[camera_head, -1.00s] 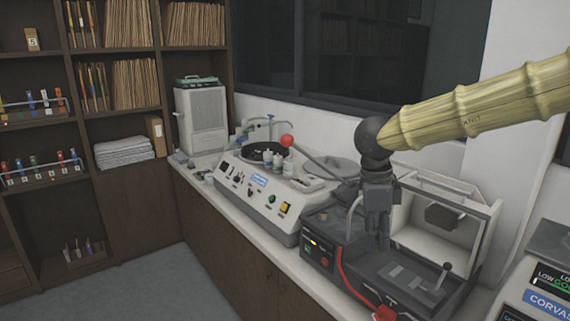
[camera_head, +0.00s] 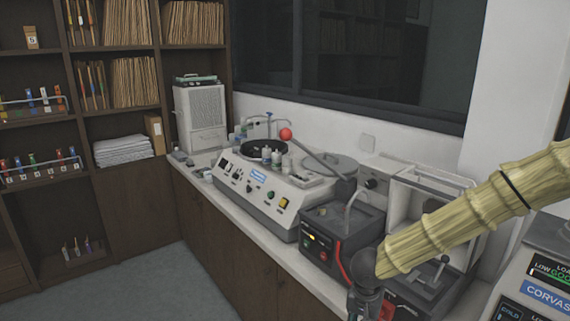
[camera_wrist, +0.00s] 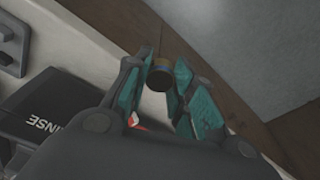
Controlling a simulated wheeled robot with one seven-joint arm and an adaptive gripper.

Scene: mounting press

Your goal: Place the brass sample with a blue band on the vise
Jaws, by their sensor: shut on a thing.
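My gripper (camera_wrist: 166,68) is shut on a small cylindrical sample (camera_wrist: 159,80) with a dark end face and a brass-coloured side. A bluish tint shows on its side, but the band is hard to make out. In the head view my gripper hangs low at the bottom edge, in front of the counter, and its fingertips and the sample are out of sight. The vise with a black lever (camera_head: 438,270) sits in the open-hooded machine, right of my gripper and partly hidden by my arm.
The hood (camera_head: 405,205) of the machine stands open. A dark box with buttons (camera_head: 322,240) and a grey polishing machine (camera_head: 262,190) stand to its left. A rack with several samples (camera_head: 78,250) is on the low left shelf. The floor before the counter is free.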

